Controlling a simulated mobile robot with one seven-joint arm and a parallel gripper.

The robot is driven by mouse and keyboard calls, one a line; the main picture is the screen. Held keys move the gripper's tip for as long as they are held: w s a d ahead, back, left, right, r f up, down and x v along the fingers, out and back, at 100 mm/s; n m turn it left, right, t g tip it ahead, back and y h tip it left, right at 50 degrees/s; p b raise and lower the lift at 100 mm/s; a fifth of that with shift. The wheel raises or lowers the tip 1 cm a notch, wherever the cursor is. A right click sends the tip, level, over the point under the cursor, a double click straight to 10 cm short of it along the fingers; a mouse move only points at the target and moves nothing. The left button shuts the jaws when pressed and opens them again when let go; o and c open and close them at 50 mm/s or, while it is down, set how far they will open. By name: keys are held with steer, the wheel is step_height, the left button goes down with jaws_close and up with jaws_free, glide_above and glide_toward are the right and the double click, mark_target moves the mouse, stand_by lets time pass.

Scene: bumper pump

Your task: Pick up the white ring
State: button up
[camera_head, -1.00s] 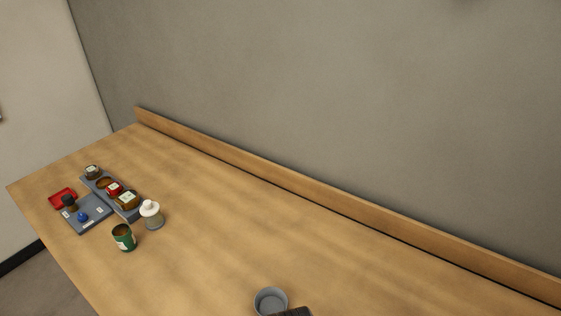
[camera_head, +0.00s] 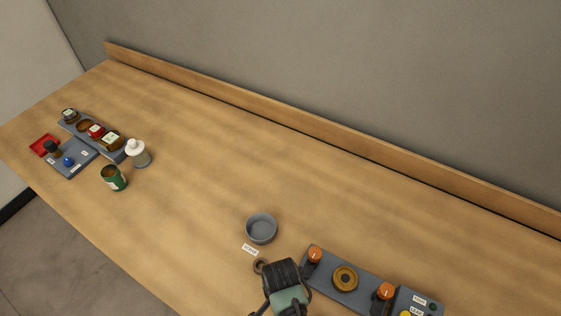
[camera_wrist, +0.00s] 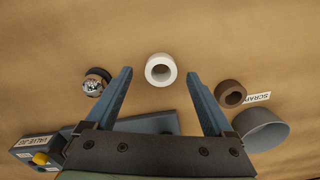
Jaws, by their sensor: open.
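The white ring (camera_wrist: 160,69) lies on the wooden table in the wrist view, its dark hole showing. My gripper (camera_wrist: 160,76) is open, with one blue finger to the left of the ring and the other to its right. Clear gaps show between the ring and both fingers; the height of the fingertips above the table is hard to tell. In the head view I do not see the ring; my wrist hangs over the front of the table there.
A brown ring (camera_wrist: 230,94) lies just right of the right finger, by a SCRAP label (camera_wrist: 258,98) and a grey bowl (camera_head: 261,228). A round dark mottled piece (camera_wrist: 96,82) is left of the left finger. A grey panel with orange knobs (camera_head: 345,279) stands at right.

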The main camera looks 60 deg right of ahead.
steer(key=shift+d+f, duration=0.1)
steer(key=shift+f, duration=0.8)
jaws_close()
